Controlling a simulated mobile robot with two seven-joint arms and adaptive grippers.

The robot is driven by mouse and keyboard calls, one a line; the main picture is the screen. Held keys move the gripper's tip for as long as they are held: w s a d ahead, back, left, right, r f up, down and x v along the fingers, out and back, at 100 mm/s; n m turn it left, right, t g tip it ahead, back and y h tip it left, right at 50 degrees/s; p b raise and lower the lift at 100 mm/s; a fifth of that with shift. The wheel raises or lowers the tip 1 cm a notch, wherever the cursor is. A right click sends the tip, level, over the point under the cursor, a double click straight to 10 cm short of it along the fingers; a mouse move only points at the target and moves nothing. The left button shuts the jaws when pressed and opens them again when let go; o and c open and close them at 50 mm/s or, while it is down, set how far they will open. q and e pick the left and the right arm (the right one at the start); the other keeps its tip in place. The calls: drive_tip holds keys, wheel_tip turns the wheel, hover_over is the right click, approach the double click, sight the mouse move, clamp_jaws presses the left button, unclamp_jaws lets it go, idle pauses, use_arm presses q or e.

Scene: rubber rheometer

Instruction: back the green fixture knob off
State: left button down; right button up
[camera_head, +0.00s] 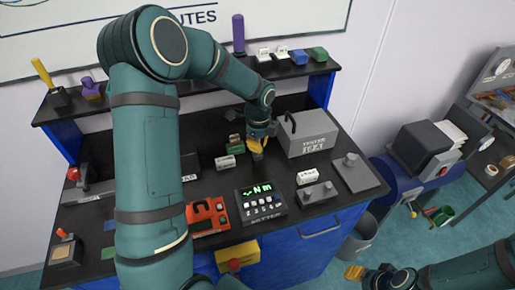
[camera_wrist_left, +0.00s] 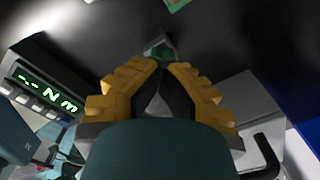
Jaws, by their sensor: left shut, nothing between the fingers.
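The green knob (camera_wrist_left: 160,46) shows in the left wrist view just past my fingertips, dark green on a small base. My left gripper (camera_head: 256,147) points down at the bench between the grey tester box and the display meter. Its yellow fingers (camera_wrist_left: 160,66) are shut with nothing between them, their tips right at the knob; whether they touch it I cannot tell. In the head view the gripper hides the knob. My right gripper (camera_head: 355,272) hangs low at the bottom right, away from the bench; its finger opening is not clear.
The grey tester box (camera_head: 310,137) stands close right of the left gripper. The display meter (camera_head: 262,199) is in front, also seen in the left wrist view (camera_wrist_left: 40,92). A small grey cylinder (camera_head: 225,162) lies to the left. A raised shelf (camera_head: 285,72) runs behind.

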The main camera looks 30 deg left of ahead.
use_arm(q)
drive_tip(key=shift+d+f, duration=0.15)
drive_tip(key=n+b, duration=0.1)
drive_tip(key=n, duration=0.2)
drive_tip(key=shift+n, duration=0.7)
drive_tip(key=n+b, duration=0.1)
drive_tip(key=n, duration=0.1)
drive_tip(key=shift+w+n, duration=0.1)
drive_tip(key=shift+n, duration=1.2)
